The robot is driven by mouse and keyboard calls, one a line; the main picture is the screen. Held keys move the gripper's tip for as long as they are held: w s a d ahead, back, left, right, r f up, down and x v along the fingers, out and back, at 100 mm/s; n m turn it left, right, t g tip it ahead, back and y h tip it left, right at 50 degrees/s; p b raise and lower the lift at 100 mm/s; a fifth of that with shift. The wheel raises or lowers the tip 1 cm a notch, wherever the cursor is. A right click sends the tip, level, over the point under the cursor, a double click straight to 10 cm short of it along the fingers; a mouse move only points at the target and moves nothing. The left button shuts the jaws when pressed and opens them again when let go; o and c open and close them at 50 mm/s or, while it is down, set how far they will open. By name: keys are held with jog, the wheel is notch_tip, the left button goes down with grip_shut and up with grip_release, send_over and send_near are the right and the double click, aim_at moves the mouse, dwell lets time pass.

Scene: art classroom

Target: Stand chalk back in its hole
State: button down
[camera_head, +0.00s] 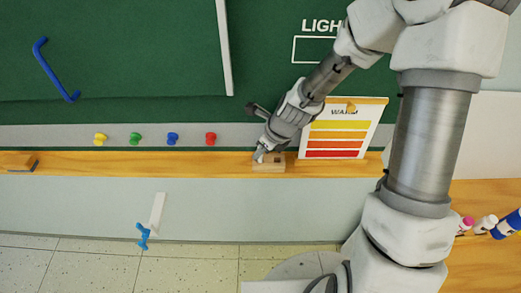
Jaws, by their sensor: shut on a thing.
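My gripper (260,156) points down at the left part of a small wooden block (268,168) on the wooden ledge. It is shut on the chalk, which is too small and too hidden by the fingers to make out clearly. A dark spot that looks like a hole shows in the block's top, to the right of the fingertips. I cannot tell whether the chalk is in a hole or above it.
A colour chart (335,131) stands on the ledge (200,166) just right of the block. A board eraser (20,162) lies at the far left. Several coloured magnets (172,139) sit above the ledge. Markers (486,224) are at the right edge.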

jog(key=c, duration=0.8)
grip_release()
jog(key=shift+o, duration=0.2)
jog(key=shift+o, duration=1.2)
jog(key=shift+d+r+p, duration=0.2)
jog(key=shift+r+p, duration=0.25)
jog(key=shift+r, duration=0.2)
jog(key=shift+p+v, duration=1.8)
jog(key=shift+v, duration=1.05)
jog(key=shift+s+r, duration=0.1)
jog(key=shift+s, duration=0.05)
